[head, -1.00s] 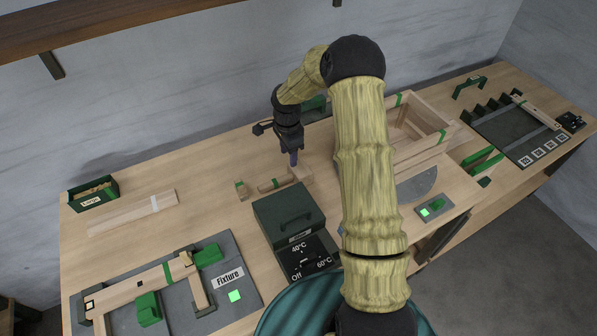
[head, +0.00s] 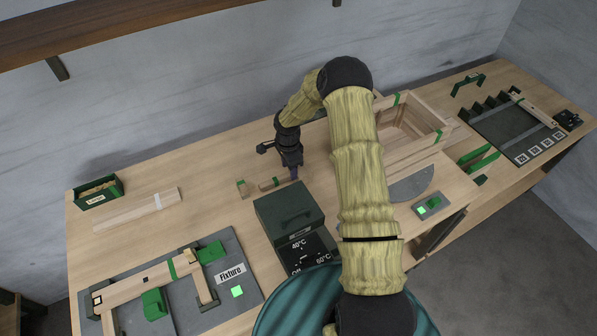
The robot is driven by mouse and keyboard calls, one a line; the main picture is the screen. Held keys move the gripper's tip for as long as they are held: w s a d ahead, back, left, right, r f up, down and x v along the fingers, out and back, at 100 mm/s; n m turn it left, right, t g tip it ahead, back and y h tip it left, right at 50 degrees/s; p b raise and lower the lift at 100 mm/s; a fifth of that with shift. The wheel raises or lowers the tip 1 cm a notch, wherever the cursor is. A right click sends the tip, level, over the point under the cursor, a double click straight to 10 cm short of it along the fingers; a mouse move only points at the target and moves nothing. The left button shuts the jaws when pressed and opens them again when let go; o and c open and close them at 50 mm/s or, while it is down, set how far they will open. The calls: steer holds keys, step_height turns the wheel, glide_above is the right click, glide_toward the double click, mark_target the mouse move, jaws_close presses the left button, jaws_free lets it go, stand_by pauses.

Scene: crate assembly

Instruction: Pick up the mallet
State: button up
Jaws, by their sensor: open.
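The mallet (head: 269,185) lies on the table behind the dark green heater box. The fingers are open. I cannot tell whether they touch the mallet or stand around it.
The heater box (head: 287,212) is close in front. A wooden crate (head: 420,143) stands to the right, and wooden slats (head: 137,209) and a fixture board (head: 215,292) are at the left.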

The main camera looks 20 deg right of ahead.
mark_target(289, 174)
steer(key=shift+a+f+p, duration=0.1)
steer(key=shift+f+p, duration=1.1)
steer(key=shift+f, duration=1)
jaws_close()
